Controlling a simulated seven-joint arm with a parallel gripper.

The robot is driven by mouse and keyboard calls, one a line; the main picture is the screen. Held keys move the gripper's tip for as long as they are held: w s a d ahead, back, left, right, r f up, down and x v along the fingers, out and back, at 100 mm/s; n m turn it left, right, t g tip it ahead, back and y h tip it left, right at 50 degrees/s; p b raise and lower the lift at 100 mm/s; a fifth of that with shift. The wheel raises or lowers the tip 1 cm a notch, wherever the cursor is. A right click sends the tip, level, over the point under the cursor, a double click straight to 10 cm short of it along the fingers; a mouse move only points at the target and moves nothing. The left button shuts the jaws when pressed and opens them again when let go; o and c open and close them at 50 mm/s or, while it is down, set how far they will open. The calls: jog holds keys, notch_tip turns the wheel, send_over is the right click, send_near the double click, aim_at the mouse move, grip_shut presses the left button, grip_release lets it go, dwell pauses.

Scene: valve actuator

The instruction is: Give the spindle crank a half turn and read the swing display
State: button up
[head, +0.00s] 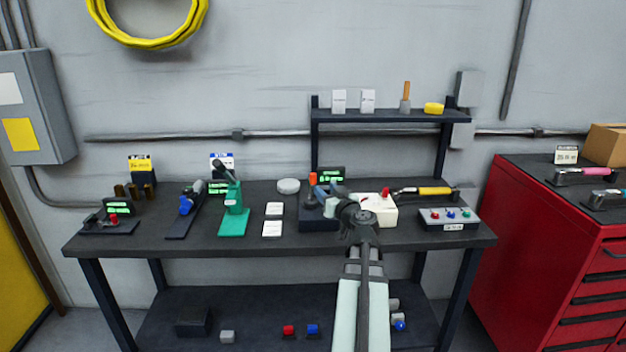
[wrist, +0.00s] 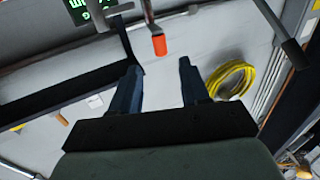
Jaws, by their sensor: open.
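The spindle crank appears to be the dark block (head: 316,222) with an upright orange handle (head: 312,179) near the middle of the bench. The orange handle also shows in the wrist view (wrist: 158,45), hanging from a grey rod. A small dark display with green text (head: 331,174) stands just behind it, its text too small to read; part of a green-lit display (wrist: 88,8) is cut off at the top of the wrist view. My gripper (wrist: 159,66) is open and empty. The orange handle appears between and beyond its fingertips, with no visible contact.
A cream box with a red knob (head: 377,208) and a yellow-handled tool (head: 434,190) stand to the right. A button panel (head: 448,218) is at the right front. A green press (head: 234,212) and white pads (head: 272,229) stand left. A shelf (head: 385,117) rises behind.

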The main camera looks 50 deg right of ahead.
aim_at(315, 180)
jog(key=x, duration=1)
jog(key=shift+w, duration=0.15)
grip_shut()
